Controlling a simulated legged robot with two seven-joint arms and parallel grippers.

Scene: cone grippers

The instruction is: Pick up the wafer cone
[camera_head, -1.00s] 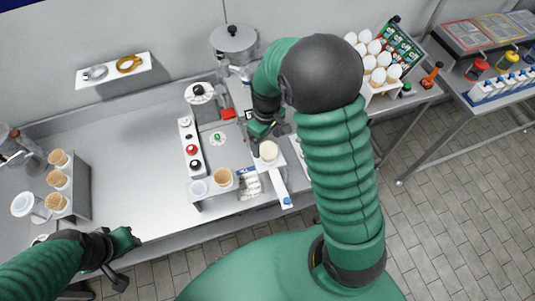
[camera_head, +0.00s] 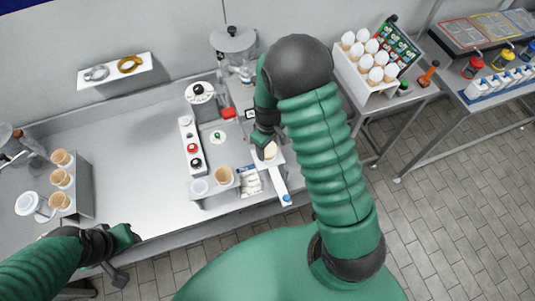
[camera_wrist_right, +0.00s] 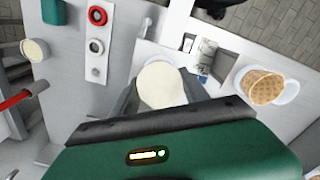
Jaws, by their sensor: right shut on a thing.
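My right gripper (camera_wrist_right: 163,98) is shut on a pale, cream-topped thing (camera_wrist_right: 162,86), held between its dark fingers. From above I see its rounded top; its lower part is hidden. In the head view, this pale thing (camera_head: 270,151) shows at the right gripper (camera_head: 266,145), over a white stand. A tan wafer cone (camera_head: 223,176) stands in a holder to the left, apart from the gripper; its waffle pattern shows in the wrist view (camera_wrist_right: 265,87). My left gripper (camera_head: 125,238) is over the front left edge of the counter, its fingers unclear.
More tan wafer cones (camera_head: 60,178) stand in a rack at the left. Several white-topped things (camera_head: 376,74) fill a white box (camera_head: 352,78) at the right. A button panel (camera_head: 190,147) stands left of the right gripper. The left-middle counter (camera_head: 130,165) is clear.

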